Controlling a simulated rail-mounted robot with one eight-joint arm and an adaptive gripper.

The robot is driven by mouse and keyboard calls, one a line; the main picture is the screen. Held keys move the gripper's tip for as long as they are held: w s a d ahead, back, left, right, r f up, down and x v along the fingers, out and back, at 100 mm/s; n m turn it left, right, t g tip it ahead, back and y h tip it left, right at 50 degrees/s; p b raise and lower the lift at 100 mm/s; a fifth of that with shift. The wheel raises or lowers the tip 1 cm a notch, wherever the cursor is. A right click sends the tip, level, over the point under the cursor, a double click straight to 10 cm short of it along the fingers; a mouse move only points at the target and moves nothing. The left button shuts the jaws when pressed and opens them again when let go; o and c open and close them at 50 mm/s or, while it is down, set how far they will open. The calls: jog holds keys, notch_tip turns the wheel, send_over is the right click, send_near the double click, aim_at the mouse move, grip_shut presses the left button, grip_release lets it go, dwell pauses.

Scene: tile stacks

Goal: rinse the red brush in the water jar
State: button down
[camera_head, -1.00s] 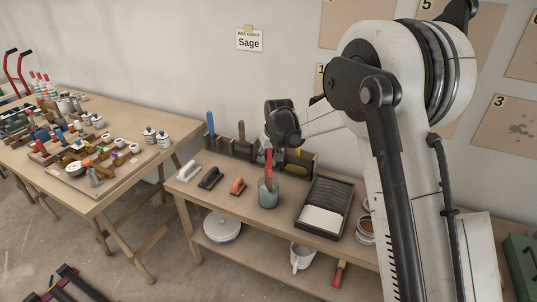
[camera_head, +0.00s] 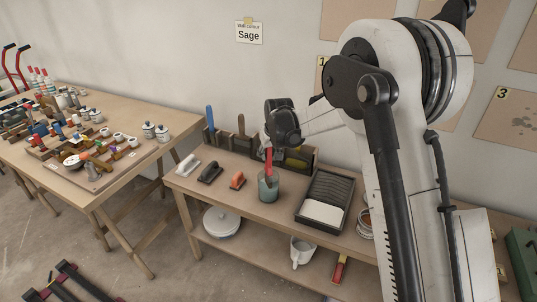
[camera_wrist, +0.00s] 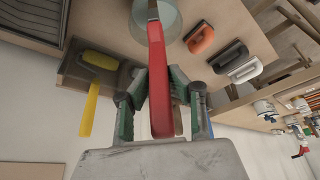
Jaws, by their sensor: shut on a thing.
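The red brush (camera_head: 268,161) is held upright by my gripper (camera_wrist: 160,105), with its lower end inside the water jar. In the wrist view the red handle (camera_wrist: 161,80) runs between the two green-padded fingers, which are shut on it. The water jar (camera_head: 268,187) is a clear, greenish glass on the workbench, below my gripper; its rim also shows at the top of the wrist view (camera_wrist: 174,28). The brush's bristle end is hidden, and I cannot tell how deep it sits.
A roller tray (camera_head: 345,190) lies right of the jar. Orange (camera_head: 237,180), black and white-handled tools lie to its left. A rack (camera_head: 226,145) with upright tools stands behind. A cluttered table (camera_head: 125,181) is at far left.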

aim_at(270, 163)
jog(key=shift+f, duration=0.2)
jog(key=shift+f+b, duration=0.35)
jog(key=shift+b, duration=0.1)
jog(key=shift+f+b, duration=1.55)
jog(key=shift+f, duration=0.45)
jog(key=shift+s+f+b, duration=0.15)
jog(key=shift+f+b, duration=0.15)
jog(key=shift+b, duration=0.8)
dwell(4.2)
